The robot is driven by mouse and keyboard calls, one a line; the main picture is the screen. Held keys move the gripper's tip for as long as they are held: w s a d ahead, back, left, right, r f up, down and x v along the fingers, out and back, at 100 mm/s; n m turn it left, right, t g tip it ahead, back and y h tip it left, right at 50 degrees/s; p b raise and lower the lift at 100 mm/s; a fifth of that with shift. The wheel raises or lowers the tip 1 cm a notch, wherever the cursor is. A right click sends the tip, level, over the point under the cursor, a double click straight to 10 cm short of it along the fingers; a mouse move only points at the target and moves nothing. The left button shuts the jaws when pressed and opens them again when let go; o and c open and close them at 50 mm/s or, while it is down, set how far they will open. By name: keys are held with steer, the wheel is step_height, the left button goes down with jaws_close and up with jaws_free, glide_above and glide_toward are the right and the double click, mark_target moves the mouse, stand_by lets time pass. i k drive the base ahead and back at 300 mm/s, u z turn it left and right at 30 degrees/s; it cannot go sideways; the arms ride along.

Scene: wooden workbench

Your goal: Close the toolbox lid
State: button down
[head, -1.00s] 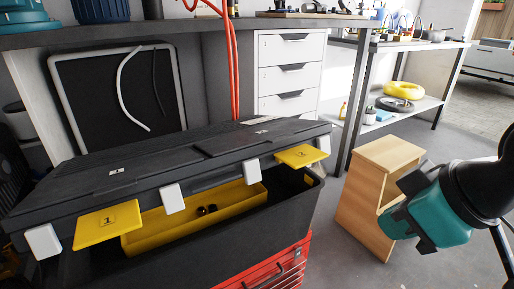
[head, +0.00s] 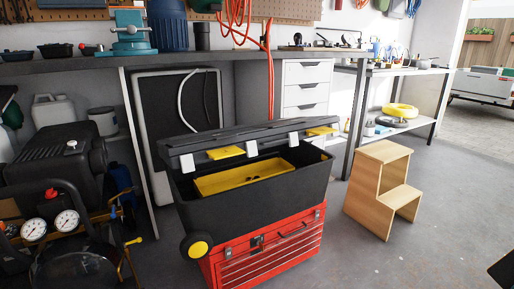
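The black toolbox (head: 262,203) sits on top of a red drawer chest. Its black lid (head: 240,135) is partly open: its front edge, with white latches (head: 187,163), stands above the box rim. A yellow tray (head: 230,181) shows inside the box through the gap. Yellow panels (head: 226,153) show at the lid's front edge. My gripper cannot be made out; only a dark shape of unclear identity cuts into the bottom right corner of the head view. Nothing is seen touching the lid.
The red drawer chest (head: 265,250) supports the toolbox. A wooden step stool (head: 380,160) stands to the right. A compressor with gauges (head: 66,221) is at the left. A workbench (head: 215,56) runs behind.

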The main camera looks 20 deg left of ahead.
mark_target(185, 157)
steer(key=u, duration=0.6)
steer(key=i, duration=1.5)
steer(key=z, duration=0.65)
